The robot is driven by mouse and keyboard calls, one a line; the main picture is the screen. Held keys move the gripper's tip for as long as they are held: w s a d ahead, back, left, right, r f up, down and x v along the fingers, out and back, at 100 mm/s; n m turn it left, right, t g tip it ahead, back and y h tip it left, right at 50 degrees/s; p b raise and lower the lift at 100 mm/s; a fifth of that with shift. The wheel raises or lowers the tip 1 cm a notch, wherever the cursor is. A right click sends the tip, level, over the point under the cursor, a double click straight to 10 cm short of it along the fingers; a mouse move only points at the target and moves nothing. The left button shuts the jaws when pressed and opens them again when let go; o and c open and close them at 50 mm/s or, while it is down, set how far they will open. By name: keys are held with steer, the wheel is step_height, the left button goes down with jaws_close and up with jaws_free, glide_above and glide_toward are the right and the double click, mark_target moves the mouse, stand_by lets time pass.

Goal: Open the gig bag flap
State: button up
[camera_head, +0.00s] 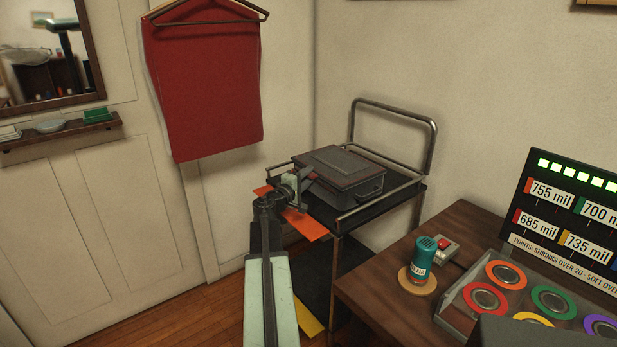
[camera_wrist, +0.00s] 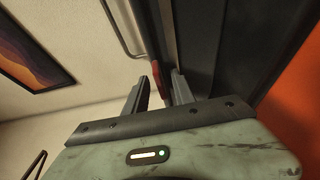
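A dark grey rectangular case (camera_head: 345,165) with a raised lid panel lies closed on the wheeled cart (camera_head: 384,204); no soft gig bag is clearly recognisable. Its dark side fills the upper right of the wrist view (camera_wrist: 222,45). A small red tab (camera_wrist: 156,72) shows by the case edge in the wrist view. My gripper (camera_head: 304,180) is at the case's near left end. In the wrist view its two fingers (camera_wrist: 160,84) stand apart, with the red tab just beyond and between their tips. I cannot tell whether either finger touches it.
The cart has metal side rails and a tall handle (camera_head: 434,140). An orange sheet (camera_head: 307,225) sticks out under my gripper. A wooden table (camera_head: 376,278) at the right holds a teal canister (camera_head: 422,258) and a tray of coloured rings (camera_head: 455,308). A red cloth (camera_head: 205,85) hangs behind.

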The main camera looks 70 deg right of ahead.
steer(key=shift+c, duration=0.3)
jaws_close()
steer(key=shift+a, duration=0.1)
stand_by(1.0)
